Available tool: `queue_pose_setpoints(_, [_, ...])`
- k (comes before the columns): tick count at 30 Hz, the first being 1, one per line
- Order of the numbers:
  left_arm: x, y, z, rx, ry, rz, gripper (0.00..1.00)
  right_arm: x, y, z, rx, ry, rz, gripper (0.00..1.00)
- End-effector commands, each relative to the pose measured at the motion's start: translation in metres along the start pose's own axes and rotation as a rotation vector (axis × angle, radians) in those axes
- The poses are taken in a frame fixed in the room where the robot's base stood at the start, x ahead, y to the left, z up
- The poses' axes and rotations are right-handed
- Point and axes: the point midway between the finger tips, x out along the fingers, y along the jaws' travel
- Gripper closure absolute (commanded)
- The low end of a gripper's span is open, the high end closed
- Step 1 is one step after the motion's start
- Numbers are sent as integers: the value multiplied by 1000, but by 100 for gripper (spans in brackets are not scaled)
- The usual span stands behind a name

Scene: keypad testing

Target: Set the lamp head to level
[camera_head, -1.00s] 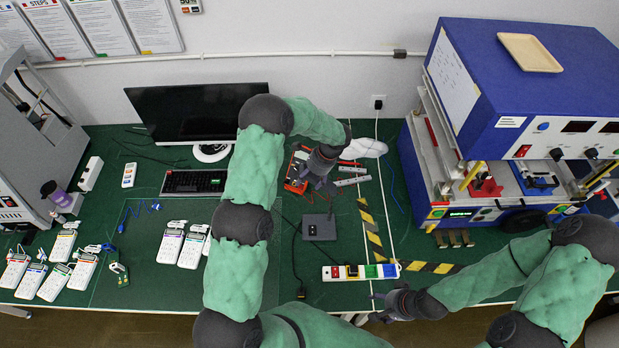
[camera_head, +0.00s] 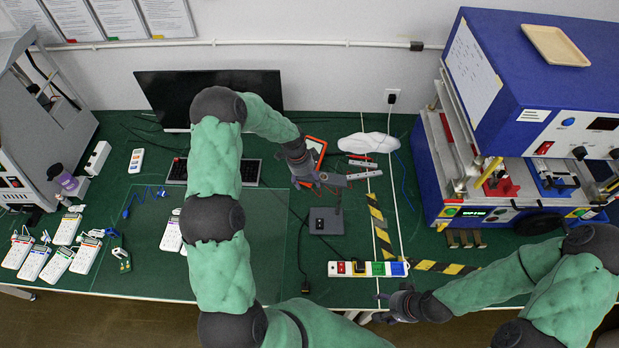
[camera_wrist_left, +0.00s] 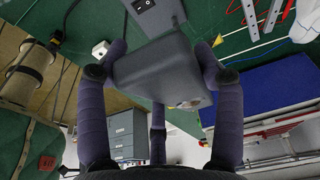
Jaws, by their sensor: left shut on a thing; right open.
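The desk lamp has a dark grey square base (camera_head: 326,221) with a black switch, standing on the green bench. Its thin stem rises from the base to a grey, rounded lamp head (camera_head: 334,180). My left gripper (camera_head: 306,178) is shut on the lamp head. In the left wrist view the lamp head (camera_wrist_left: 160,70) sits between the purple-grey fingers of the left gripper (camera_wrist_left: 160,85), with the base (camera_wrist_left: 155,16) beyond it. The head's exact tilt is hard to tell. My right gripper (camera_head: 388,305) is open and empty near the bench's front edge.
A power strip (camera_head: 368,269) lies in front of the lamp. A red-edged tool (camera_head: 316,148), grey metal bars (camera_head: 363,175) and a white object (camera_head: 368,143) lie behind. A monitor (camera_head: 262,92) and keyboard (camera_head: 247,172) are left. A large blue machine (camera_head: 540,85) stands right.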

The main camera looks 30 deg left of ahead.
Motion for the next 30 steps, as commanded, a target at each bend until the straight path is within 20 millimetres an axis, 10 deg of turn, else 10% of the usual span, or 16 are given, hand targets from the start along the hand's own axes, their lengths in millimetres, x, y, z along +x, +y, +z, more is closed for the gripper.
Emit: queue_pose_setpoints(30, [35, 1, 10, -1, 269, 5, 91, 78, 28, -3, 0, 0, 0, 37])
